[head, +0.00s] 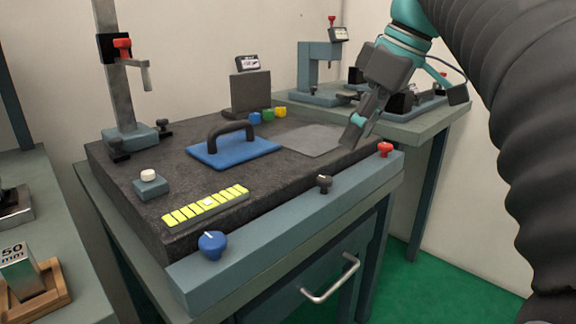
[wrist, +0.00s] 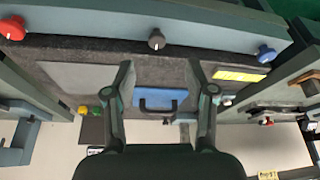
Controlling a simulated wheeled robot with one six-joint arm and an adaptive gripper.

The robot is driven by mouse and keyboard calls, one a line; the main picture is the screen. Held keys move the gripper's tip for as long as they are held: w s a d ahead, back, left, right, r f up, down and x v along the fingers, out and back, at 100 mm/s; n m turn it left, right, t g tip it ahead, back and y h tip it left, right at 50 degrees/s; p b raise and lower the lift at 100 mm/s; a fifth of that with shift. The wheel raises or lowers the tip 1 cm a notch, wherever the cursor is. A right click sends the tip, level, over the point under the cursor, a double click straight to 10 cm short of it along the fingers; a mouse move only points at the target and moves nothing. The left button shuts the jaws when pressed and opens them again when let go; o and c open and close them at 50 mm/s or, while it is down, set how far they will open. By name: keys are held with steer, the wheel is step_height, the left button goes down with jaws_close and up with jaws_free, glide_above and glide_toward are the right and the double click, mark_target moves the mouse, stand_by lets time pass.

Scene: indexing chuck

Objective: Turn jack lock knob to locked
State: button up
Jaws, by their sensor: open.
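Three knobs stand on the grey-blue front rail (head: 285,232): a blue knob (head: 212,245) with a white mark at the left, a small dark knob (head: 324,184) in the middle, and a red knob (head: 385,149) at the right. I cannot read which is the jack lock knob. In the wrist view the red (wrist: 12,28), dark (wrist: 156,40) and blue (wrist: 265,53) knobs lie along the top. My gripper (head: 353,138) is open and empty above the right part of the dark slab, behind the rail. Its spread fingers (wrist: 161,78) touch no knob.
The dark slab (head: 170,215) carries a blue plate with a black handle (head: 235,148), a yellow strip (head: 206,206), a grey plate (head: 310,140) and a post stand (head: 130,140). A drawer handle (head: 332,280) juts out below the rail. Side benches flank the slab.

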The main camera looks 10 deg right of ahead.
mark_target(326, 179)
steer(key=w+a+f+b, duration=0.1)
steer(key=f, duration=0.2)
steer(key=w+a+f+n+b, duration=0.1)
steer(key=f, duration=0.2)
steer(key=w+a+f+n, duration=0.1)
steer(key=f, duration=0.2)
steer(key=shift+w+a+y+b, duration=0.1)
steer(key=shift+w+y+b, duration=0.2)
steer(key=shift+b, duration=0.1)
jaws_close()
